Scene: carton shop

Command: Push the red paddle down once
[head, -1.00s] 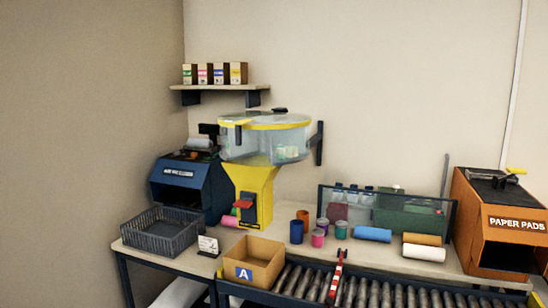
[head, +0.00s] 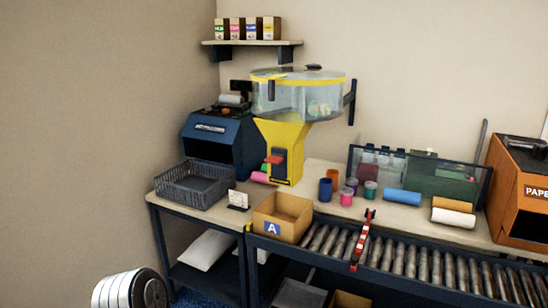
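The red paddle (head: 273,160) sticks out from the dark plate on the front of a yellow dispenser (head: 292,134). The dispenser stands on the bench and carries a clear round drum with a yellow rim; some pale contents show inside it. The open carton marked A (head: 272,229) stands below and in front of the dispenser, at the left end of the roller conveyor. Neither of my grippers can be made out. A white rounded part with dark bands at the bottom left seems to be part of my own arm.
A dark mesh basket (head: 195,186) and a small white card (head: 238,200) are on the bench left of the carton. A blue machine (head: 217,148) stands behind the basket. Several coloured cans and rolls lie to the right. A red-and-white bar (head: 362,240) crosses the roller conveyor (head: 430,265).

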